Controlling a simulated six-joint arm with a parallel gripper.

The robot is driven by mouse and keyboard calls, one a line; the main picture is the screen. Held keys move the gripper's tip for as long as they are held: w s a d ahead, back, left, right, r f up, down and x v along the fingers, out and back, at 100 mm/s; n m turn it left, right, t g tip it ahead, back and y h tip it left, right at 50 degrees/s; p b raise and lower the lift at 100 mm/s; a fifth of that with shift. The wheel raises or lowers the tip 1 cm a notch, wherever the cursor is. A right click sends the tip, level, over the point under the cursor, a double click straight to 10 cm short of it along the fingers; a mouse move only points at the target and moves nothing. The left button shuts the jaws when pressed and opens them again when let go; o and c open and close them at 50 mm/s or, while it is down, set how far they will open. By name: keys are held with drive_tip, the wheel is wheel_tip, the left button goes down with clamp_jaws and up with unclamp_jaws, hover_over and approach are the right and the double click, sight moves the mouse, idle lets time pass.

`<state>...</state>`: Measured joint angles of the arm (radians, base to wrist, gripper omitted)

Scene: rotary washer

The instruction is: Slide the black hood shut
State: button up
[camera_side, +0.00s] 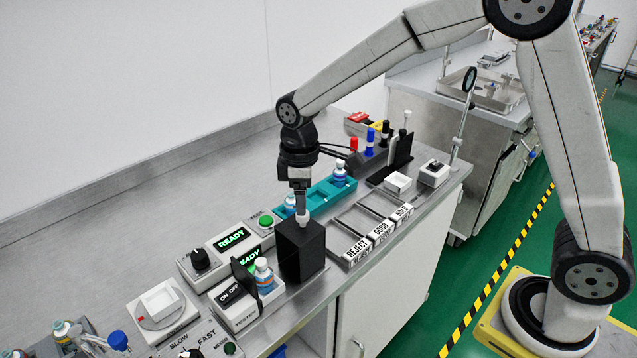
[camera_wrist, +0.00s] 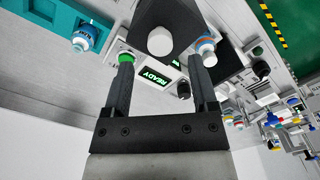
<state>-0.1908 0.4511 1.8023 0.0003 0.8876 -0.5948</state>
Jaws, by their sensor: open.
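The black hood (camera_side: 302,252) is an upright box with a white knob (camera_side: 302,219) on top. It stands at the right end of the tester (camera_side: 236,297), beside a blue-and-white vial (camera_side: 263,276) that stands uncovered in the tester. My gripper (camera_side: 301,207) points down just above the knob. In the wrist view, my gripper (camera_wrist: 167,58) is open, and the white knob (camera_wrist: 160,40) shows between and beyond its fingertips. The hood (camera_wrist: 190,18) shows behind the knob. I cannot tell whether the fingers are level with the knob.
A teal rack (camera_side: 322,200) with vials stands behind the hood. Label trays (camera_side: 375,233) marked REJECT, GOOD and HOLD lie to its right. The back of the bench is clear.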

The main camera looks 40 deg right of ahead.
sight(300, 241)
drive_tip(key=shift+f, duration=1.85)
clamp_jaws()
